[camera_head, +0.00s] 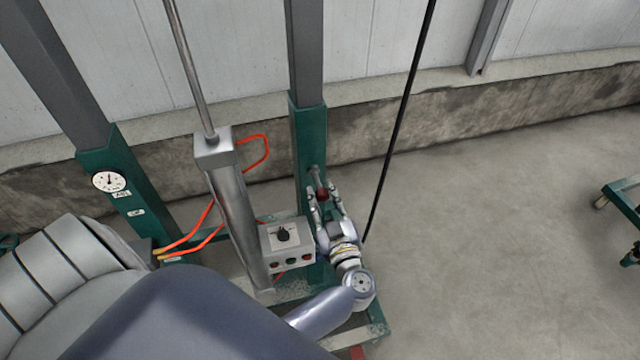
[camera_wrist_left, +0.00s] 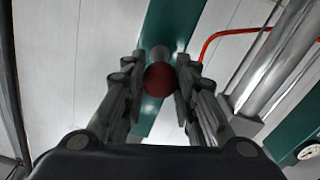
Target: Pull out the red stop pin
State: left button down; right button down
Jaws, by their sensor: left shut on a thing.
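The red stop pin (camera_head: 322,195) is on the green post (camera_head: 309,140), with its dark red round knob facing me. In the left wrist view the knob (camera_wrist_left: 159,80) sits between the two fingers, with a grey shaft behind it running up to the green post (camera_wrist_left: 178,30). My left gripper (camera_head: 323,192) is around the knob and shut on it, a finger on either side. In the left wrist view my left gripper (camera_wrist_left: 160,75) shows both fingers close to the knob's sides. My right gripper is not in view.
A grey control box (camera_head: 287,245) with a black knob and buttons stands just left of my gripper. A metal cylinder (camera_head: 235,205) with orange hoses (camera_head: 190,238) is farther left. A black cable (camera_head: 398,125) hangs at right.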

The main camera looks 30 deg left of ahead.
pick_arm(q)
jog(key=shift+s+d+f, duration=0.1)
jog(key=shift+f, duration=0.15)
jog(key=c, duration=1.3)
grip_release()
jog(key=shift+c, duration=0.2)
jog(key=shift+o, duration=0.3)
jog(key=shift+r, duration=0.15)
jog(key=v, duration=0.7)
jog(key=shift+s+d, duration=0.25)
jog(key=shift+s, duration=0.05)
